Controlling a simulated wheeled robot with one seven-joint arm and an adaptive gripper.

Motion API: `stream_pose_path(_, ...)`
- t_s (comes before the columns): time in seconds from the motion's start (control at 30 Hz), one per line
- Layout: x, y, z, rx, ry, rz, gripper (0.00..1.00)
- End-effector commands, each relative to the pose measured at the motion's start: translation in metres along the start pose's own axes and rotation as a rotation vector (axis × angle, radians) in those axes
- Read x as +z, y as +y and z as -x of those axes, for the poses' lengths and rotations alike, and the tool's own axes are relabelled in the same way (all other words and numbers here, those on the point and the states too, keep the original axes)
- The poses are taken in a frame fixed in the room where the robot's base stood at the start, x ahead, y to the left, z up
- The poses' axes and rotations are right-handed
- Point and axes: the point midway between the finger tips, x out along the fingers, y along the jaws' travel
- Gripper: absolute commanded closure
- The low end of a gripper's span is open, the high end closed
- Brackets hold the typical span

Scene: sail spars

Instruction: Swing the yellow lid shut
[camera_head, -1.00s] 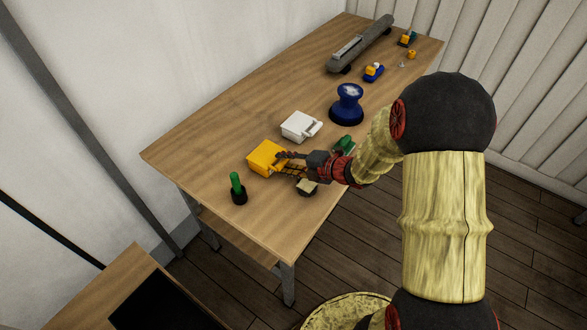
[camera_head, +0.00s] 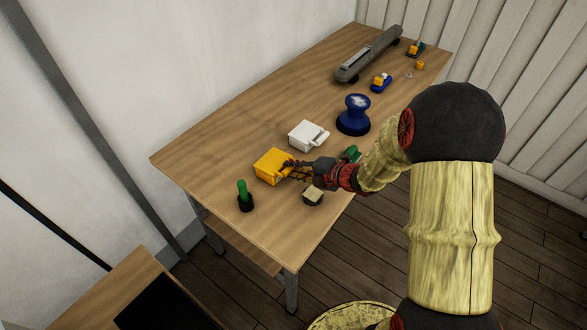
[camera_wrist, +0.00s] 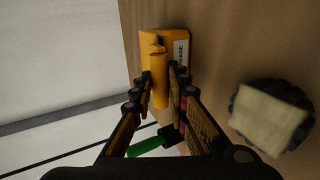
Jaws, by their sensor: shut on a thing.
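The yellow box with its lid (camera_head: 271,166) sits near the front left of the table. In the wrist view the yellow body (camera_wrist: 178,42) shows a white label, and a yellow bar-like handle (camera_wrist: 159,82) sticks out towards me. My gripper (camera_head: 290,170) is at the box's right side. In the wrist view my gripper's fingers (camera_wrist: 163,80) are closed on either side of the handle. The fingers partly hide it. I cannot tell the lid's angle from these views.
A white box (camera_head: 307,135) stands behind the yellow one. A dark holder with a pale block (camera_head: 313,195) is close below my gripper. A green-handled item (camera_head: 243,192) stands at left. A blue spool-like object (camera_head: 354,115) and a grey case (camera_head: 368,54) are farther back.

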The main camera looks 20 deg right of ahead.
Motion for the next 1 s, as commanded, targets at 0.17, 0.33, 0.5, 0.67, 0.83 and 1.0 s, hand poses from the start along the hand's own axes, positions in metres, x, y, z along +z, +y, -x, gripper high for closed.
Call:
stream_pose_path(0.17, 0.000, 0.018, 0.005, 0.002, 0.000, 0.001, 1.00)
stream_pose_path(0.33, 0.000, 0.016, 0.004, 0.002, 0.000, 0.001, 1.00)
stream_pose_path(0.5, 0.000, 0.016, 0.004, 0.001, 0.000, 0.001, 1.00)
stream_pose_path(0.67, 0.000, 0.021, 0.005, 0.001, 0.000, 0.000, 1.00)
stream_pose_path(0.83, 0.000, 0.028, 0.006, 0.002, 0.001, 0.001, 1.00)
stream_pose_path(1.0, 0.000, 0.026, 0.005, 0.002, 0.000, 0.000, 0.74)
